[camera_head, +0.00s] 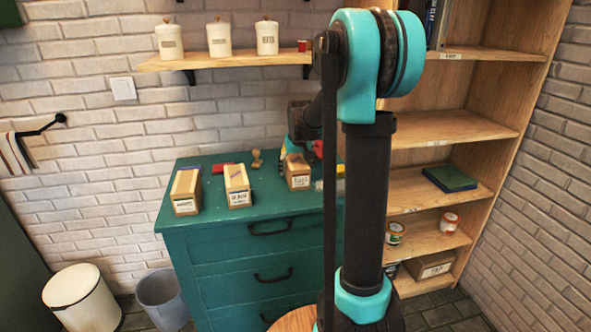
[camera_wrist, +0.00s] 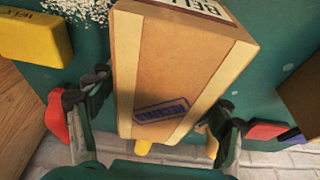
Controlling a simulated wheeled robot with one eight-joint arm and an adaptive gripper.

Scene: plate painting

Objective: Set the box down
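A cardboard box (camera_wrist: 165,70) with pale edge strips, a partly cut-off white label and a blue stamp fills the middle of the wrist view. My gripper (camera_wrist: 158,112) has one finger on each side of it, close to its sides. I cannot tell whether the fingers press on it. In the head view this seems to be the small box (camera_head: 298,172) at the right of the green dresser (camera_head: 240,212), where it looks to rest on the top. My arm hides most of my gripper there.
Two similar boxes, one at left (camera_head: 186,191) and one in the middle (camera_head: 237,186), stand on the dresser. A wooden stamp (camera_head: 257,159) stands behind. The wrist view shows a yellow block (camera_wrist: 30,38), a red item (camera_wrist: 56,117) and white crumbs near the box. A wooden shelf (camera_head: 440,240) stands at right.

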